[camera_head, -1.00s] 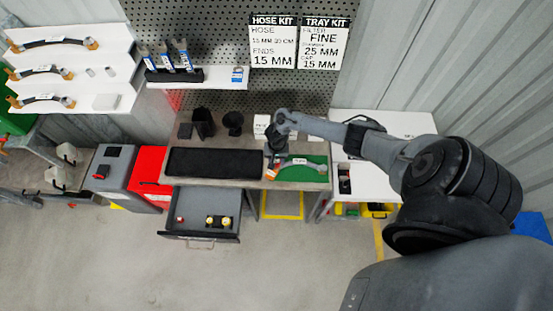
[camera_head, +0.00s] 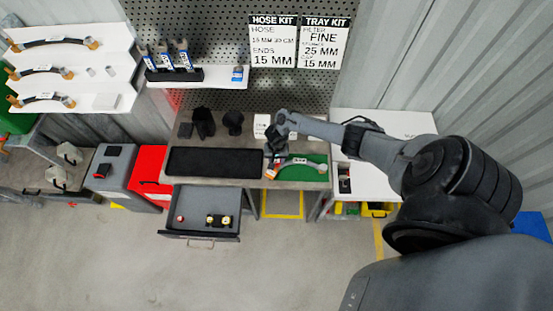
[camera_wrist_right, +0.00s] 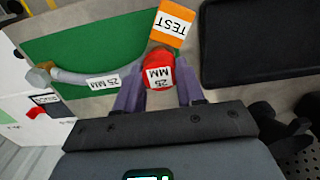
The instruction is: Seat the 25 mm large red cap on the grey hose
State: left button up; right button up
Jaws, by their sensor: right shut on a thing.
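The large red cap (camera_wrist_right: 158,74), marked 25 MM, is between the two fingers of my right gripper (camera_wrist_right: 158,90), which is shut on it in the wrist view. The grey hose (camera_wrist_right: 75,77), with a white 25 MM label, curves across the green mat; its right end reaches the cap. I cannot tell how deep the cap sits on it. An orange TEST tag (camera_wrist_right: 172,22) is beside the cap. In the head view, my right gripper (camera_head: 274,152) is low over the left end of the hose (camera_head: 299,162). The cap is hardly visible there. My left gripper is not in view.
A black mat (camera_head: 215,162) lies left of the green mat (camera_head: 316,173) on the bench. An open drawer (camera_head: 200,236) below holds a red cap and small yellow-topped parts. Black holders (camera_head: 203,122) and a white box (camera_head: 261,126) stand at the back.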

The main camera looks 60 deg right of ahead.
aim_at(276, 161)
jog(key=shift+f+b, duration=0.65)
jog(key=shift+f, duration=0.55)
jog(key=o, duration=1.1)
jog(key=shift+r, duration=0.4)
notch_tip(276, 161, up, 9)
jog(key=p, duration=0.2)
jog(key=shift+f+p, duration=0.15)
jog(key=shift+p, duration=0.25)
jog(key=shift+r, duration=0.65)
jog(key=shift+s, duration=0.1)
